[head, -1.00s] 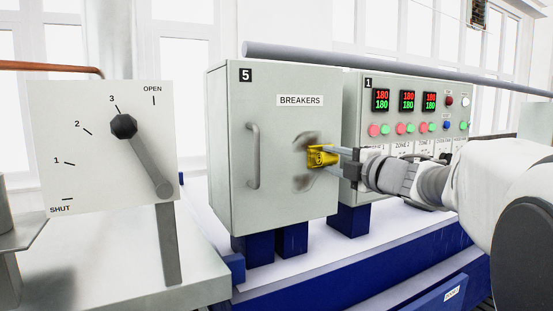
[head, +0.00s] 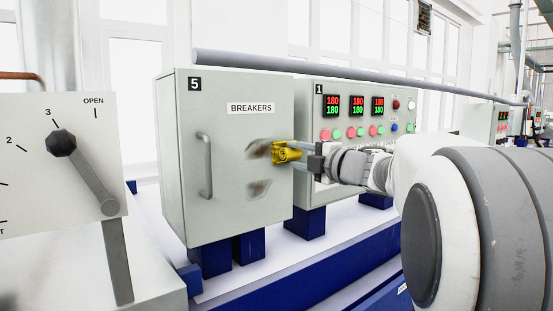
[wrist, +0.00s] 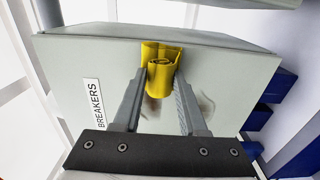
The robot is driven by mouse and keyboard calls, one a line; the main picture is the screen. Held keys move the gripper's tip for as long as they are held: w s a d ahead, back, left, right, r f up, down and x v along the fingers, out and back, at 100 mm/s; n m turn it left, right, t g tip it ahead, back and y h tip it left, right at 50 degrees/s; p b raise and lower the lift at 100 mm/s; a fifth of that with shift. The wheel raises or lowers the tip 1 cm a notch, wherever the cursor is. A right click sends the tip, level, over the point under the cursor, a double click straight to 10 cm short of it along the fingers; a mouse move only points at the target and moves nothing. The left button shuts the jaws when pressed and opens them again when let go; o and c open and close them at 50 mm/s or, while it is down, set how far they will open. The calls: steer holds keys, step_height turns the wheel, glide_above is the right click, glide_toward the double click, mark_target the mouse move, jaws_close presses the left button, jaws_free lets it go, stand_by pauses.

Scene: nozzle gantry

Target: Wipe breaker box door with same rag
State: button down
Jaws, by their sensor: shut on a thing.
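The breaker box (head: 228,160) stands left of centre in the head view, its grey door (head: 228,215) shut, with a handle (head: 206,165) on the left. My gripper (head: 297,152) is shut on a folded yellow rag (head: 284,152) at the door's right edge. In the wrist view the rag (wrist: 160,68) sits between the fingers, against or very close to the door; contact is unclear. Dark smudges mark the door: an upper one (head: 258,149) left of the rag and a lower one (head: 258,190), with a cleaner band between. Part of the smudging also shows in the wrist view (wrist: 205,104).
A control panel (head: 312,125) with red and green displays stands right of the box, behind my arm. A lever plate (head: 60,185) stands at the left. A grey pipe (head: 300,73) runs above the box and panel. Blue supports (head: 249,246) hold the box up.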

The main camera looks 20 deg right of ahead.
steer(key=shift+s+a+b, duration=0.5)
steer(key=shift+s+a, duration=0.2)
steer(key=shift+a, duration=1.5)
steer(key=shift+s+a+b, duration=0.5)
steer(key=shift+s+a, duration=0.2)
steer(key=shift+a, duration=1.45)
steer(key=shift+s+a+b, duration=0.5)
steer(key=shift+s+a, duration=0.2)
steer(key=shift+a, duration=1.5)
steer(key=shift+s, duration=0.1)
steer(key=shift+p+v, duration=0.6)
steer(key=shift+v, duration=2.3)
steer(key=shift+d, duration=0.1)
steer(key=p+v, duration=0.1)
steer(key=v, duration=0.2)
